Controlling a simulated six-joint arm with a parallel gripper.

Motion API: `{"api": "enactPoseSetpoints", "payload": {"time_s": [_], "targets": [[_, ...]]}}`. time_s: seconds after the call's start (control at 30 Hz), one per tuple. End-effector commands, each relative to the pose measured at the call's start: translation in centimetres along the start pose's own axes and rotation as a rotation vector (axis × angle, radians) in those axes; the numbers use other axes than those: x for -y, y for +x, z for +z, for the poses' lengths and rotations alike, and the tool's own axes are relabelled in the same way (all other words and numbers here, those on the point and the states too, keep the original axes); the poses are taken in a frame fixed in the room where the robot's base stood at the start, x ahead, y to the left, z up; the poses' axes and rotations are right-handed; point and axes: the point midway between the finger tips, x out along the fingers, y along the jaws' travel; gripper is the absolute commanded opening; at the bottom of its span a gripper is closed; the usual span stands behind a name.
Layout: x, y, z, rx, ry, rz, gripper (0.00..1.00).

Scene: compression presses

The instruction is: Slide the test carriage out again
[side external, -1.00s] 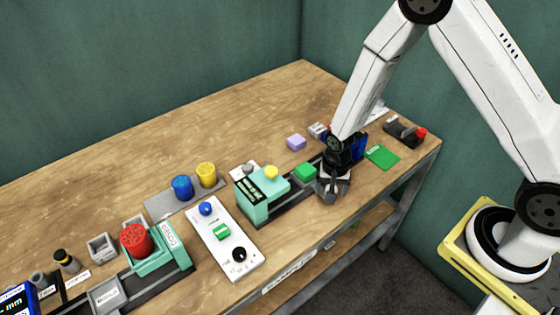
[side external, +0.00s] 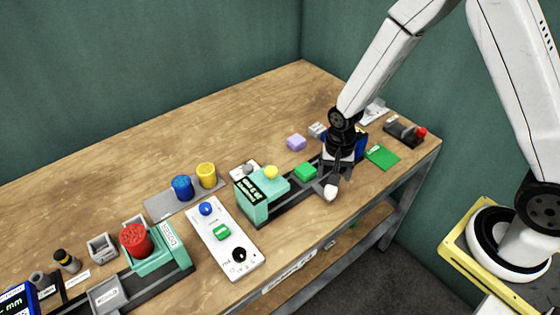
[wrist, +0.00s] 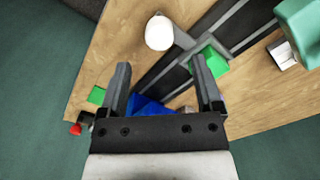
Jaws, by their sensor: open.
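The test carriage shows as a grey arm (wrist: 183,38) with a white rounded knob (side external: 330,192) at its end. In the wrist view the knob (wrist: 159,32) lies just beyond my fingertips. A green block (side external: 306,172) sits at the arm's inner end, by the dark rail (side external: 285,206); it also shows in the wrist view (wrist: 210,60), beside my right finger. The teal press (side external: 255,197) with a yellow top button stands at the rail's left. My gripper (side external: 336,176) is open and empty, beside the knob; its fingers (wrist: 160,66) are apart. Contact with the carriage cannot be told.
A second teal press (side external: 172,248) with a red cylinder stands farther left.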

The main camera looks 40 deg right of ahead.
Motion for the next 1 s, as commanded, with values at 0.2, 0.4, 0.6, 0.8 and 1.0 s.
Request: {"api": "enactPoseSetpoints", "payload": {"time_s": [0.2, 0.4, 0.6, 0.8, 1.0], "targets": [[0.0, -1.3, 0.0, 0.0, 0.0, 0.0, 0.84], [0.0, -1.6, 0.0, 0.0, 0.0, 0.0, 0.84], [0.0, -1.6, 0.0, 0.0, 0.0, 0.0, 0.84], [-0.2, -2.0, 0.1, -0.005, -0.023, -0.006, 0.84], [-1.0, -4.1, 0.3, -0.029, -0.123, -0.028, 0.84]]}}
